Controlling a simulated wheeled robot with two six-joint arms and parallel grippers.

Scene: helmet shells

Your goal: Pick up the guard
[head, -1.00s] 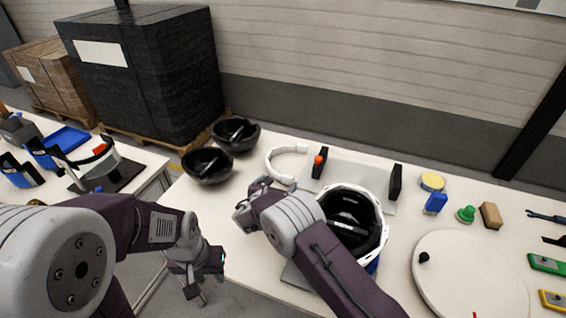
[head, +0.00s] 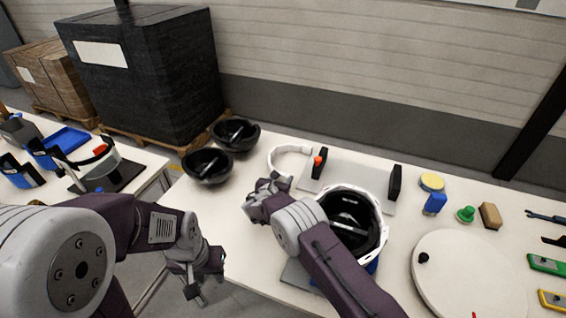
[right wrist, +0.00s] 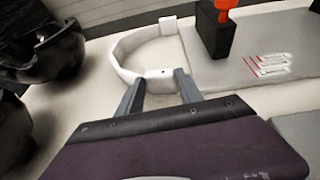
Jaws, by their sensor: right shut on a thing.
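The guard (head: 290,150) is a white curved band lying on the white table between the black bowl-shaped shells and a grey plate. It also shows in the right wrist view (right wrist: 125,50), with its near end between my fingertips. My right gripper (head: 277,182) is shut on that near end; its two grey fingers (right wrist: 160,82) flank the band in the right wrist view. The rest of the guard arcs away from the gripper and appears to be at table level. My left gripper (head: 204,284) hangs in front of the table edge, empty, its fingers apart.
A grey plate (head: 345,178) with two black uprights, one orange-topped (head: 318,162), stands right of the guard. Black shells (head: 207,166) lie to the left. A white-rimmed helmet (head: 378,205) sits behind my right forearm. A round white disc (head: 470,275) is at the right.

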